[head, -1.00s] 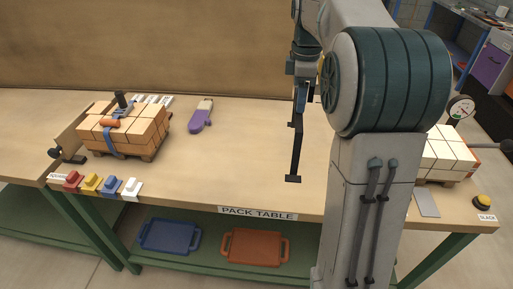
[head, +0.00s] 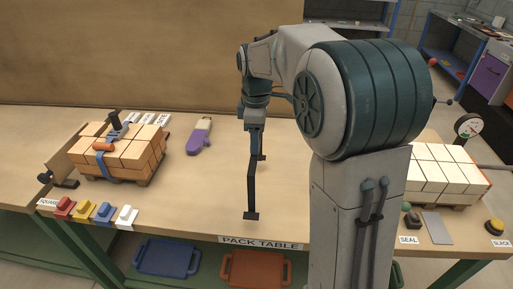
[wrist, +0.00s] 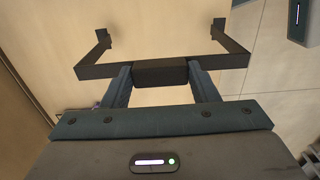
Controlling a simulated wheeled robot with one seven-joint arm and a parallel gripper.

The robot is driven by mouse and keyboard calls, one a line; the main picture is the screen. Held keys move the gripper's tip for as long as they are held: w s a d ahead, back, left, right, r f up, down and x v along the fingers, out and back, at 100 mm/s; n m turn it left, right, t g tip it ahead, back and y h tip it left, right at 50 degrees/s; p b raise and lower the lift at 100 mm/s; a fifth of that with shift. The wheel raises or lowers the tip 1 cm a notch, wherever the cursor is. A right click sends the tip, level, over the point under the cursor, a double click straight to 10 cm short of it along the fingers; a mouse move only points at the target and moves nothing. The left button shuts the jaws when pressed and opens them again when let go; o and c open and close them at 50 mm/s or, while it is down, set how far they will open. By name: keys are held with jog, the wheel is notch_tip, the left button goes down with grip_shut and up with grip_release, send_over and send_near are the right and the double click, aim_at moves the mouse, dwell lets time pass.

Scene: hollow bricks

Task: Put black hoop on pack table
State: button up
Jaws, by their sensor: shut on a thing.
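The black hoop (head: 251,190) is an angular, open black frame with small flat feet. My gripper (head: 254,145) holds it upright over the middle of the pack table (head: 200,195). In the wrist view, my gripper (wrist: 160,80) is shut on the thick middle block of the hoop (wrist: 232,61), and its two arms reach forward, ending in small plates. The hoop's near foot appears close to the tabletop by the front edge; I cannot tell whether it touches. The pack table's name label (head: 260,243) is on its front edge.
Strapped orange bricks (head: 120,155) sit on a pallet at left, with coloured blocks (head: 104,212) in front. A purple-handled tool (head: 200,137) lies behind. Pale bricks (head: 445,172) and a gauge (head: 468,127) stand at right. Blue (head: 167,258) and orange (head: 255,268) trays are below.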

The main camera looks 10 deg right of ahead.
jog(key=shift+a+f, duration=0.1)
jog(key=shift+f, duration=1.95)
jog(key=o, duration=1.3)
jog(key=shift+f, duration=0.15)
